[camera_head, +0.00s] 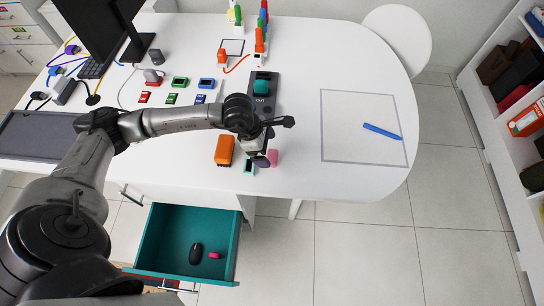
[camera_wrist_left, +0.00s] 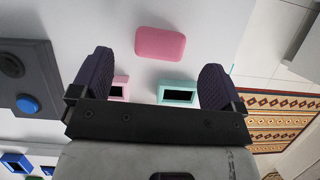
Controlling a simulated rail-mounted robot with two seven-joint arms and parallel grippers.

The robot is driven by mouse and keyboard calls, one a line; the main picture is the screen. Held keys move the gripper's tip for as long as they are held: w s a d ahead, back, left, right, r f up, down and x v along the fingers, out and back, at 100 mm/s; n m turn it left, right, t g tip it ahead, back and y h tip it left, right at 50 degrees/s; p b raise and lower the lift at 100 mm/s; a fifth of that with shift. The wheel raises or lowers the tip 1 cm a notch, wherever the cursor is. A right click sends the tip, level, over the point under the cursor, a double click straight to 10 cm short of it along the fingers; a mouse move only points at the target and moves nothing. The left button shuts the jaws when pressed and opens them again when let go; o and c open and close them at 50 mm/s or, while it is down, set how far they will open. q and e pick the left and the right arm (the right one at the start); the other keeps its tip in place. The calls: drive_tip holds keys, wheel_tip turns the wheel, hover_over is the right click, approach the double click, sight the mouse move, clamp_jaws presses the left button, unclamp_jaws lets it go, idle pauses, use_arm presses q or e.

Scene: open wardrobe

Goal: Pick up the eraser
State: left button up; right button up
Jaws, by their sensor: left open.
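A pink rounded block (camera_head: 272,158), which looks like the eraser, lies on the white table near its front edge. It also shows in the left wrist view as the pink block (camera_wrist_left: 160,43), flat on the table and unheld. My left gripper (camera_head: 261,161) is low over the table just left of the block. In the left wrist view my gripper (camera_wrist_left: 156,78) has its two dark fingers wide apart, with the block beyond their tips and between their lines. My right gripper is not in view.
A teal frame (camera_wrist_left: 178,92) and a pink frame (camera_wrist_left: 119,88) lie near the fingers. An orange block (camera_head: 224,150) is left of the gripper. An open teal drawer (camera_head: 150,240) holds a mouse and a small pink item. The table's right side has free room.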

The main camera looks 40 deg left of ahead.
sight(272, 156)
use_arm(q)
drive_tip(key=x, duration=0.4)
drive_tip(key=shift+d+f, duration=0.1)
drive_tip(key=shift+f, duration=0.05)
drive_tip(key=shift+c, duration=0.2)
drive_tip(key=c, duration=1)
drive_tip(key=shift+o, duration=0.2)
